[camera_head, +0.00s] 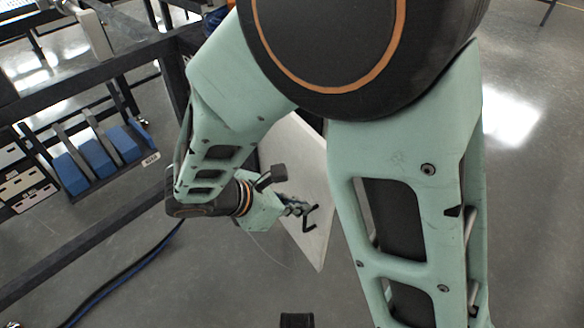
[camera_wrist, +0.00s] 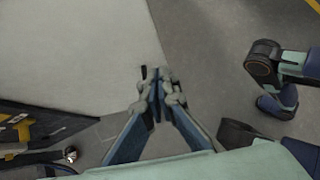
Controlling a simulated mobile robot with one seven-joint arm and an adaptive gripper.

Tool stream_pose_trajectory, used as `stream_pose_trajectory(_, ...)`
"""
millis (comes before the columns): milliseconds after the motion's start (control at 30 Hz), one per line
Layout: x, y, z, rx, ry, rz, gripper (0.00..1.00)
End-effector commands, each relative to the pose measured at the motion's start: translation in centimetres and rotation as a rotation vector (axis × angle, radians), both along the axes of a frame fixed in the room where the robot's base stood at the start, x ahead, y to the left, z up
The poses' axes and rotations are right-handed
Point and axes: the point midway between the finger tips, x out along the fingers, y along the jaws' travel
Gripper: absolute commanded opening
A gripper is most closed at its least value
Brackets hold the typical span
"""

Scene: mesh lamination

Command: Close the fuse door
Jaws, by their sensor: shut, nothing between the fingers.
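The fuse door is a pale flat panel (camera_head: 292,150) that stands out at an angle behind my arm in the head view. In the wrist view it fills the upper left (camera_wrist: 75,60). A black bent handle (camera_head: 310,218) sits near its lower right edge. A small dark piece of it shows beside the fingertips in the wrist view (camera_wrist: 144,72). My gripper (camera_head: 298,209) is shut and empty, with its tips (camera_wrist: 160,78) close to the door's edge and handle. I cannot tell whether they touch. My arm hides much of the door and its hinge side.
A dark box interior with yellow labels (camera_wrist: 25,130) shows at the lower left of the wrist view. A dark metal frame (camera_head: 95,75) and a rack of blue blocks (camera_head: 88,158) stand at the left. A dark hose (camera_head: 125,272) crosses the floor. Floor at the right is clear.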

Motion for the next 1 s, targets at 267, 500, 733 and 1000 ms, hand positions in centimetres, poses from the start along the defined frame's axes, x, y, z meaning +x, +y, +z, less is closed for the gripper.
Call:
stream_pose_trajectory(267,2.6,-3.3,-1.8,0.001,-0.002,-0.002,0.0)
stream_pose_trajectory(500,3.5,-4.4,-1.6,0.001,-0.001,0.0,0.0)
stream_pose_trajectory(733,3.5,-4.4,-1.6,0.0,-0.001,0.001,0.0)
stream_pose_trajectory(1000,3.8,-4.6,-1.6,-0.001,-0.001,0.004,0.0)
